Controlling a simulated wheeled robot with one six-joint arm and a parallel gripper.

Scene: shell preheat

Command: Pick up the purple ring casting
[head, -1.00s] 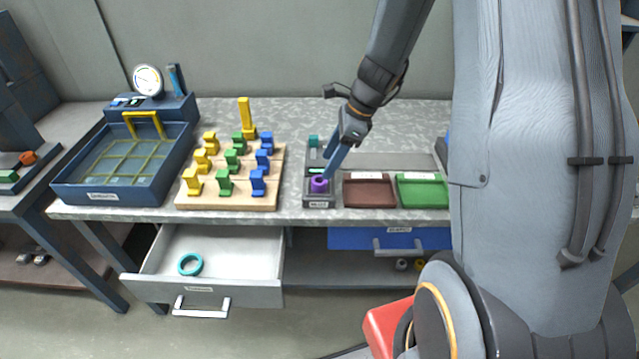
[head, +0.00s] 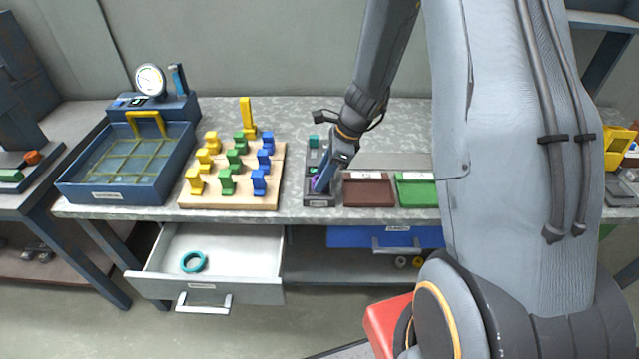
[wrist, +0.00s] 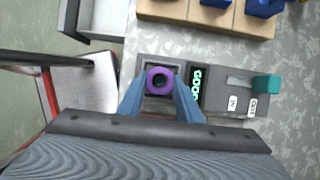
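The purple ring casting (wrist: 159,80) sits in the small dark square tray at the front end of the grey gauge unit, seen from above in the wrist view. In the head view only a sliver of the purple ring casting (head: 315,184) shows beside my fingers. My gripper (wrist: 160,88) is over it with blue fingers apart, one on each side of the ring. I see no clear closing on it, and whether the fingers touch it is hard to tell. In the head view my gripper (head: 321,186) points down at the tray.
A brown tray (head: 368,191) and a green tray (head: 416,190) lie right of the gauge unit (wrist: 238,93). A wooden board (head: 232,203) with several coloured pieces stands left. An open drawer (head: 247,277) holding a teal ring (head: 193,262) juts out below.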

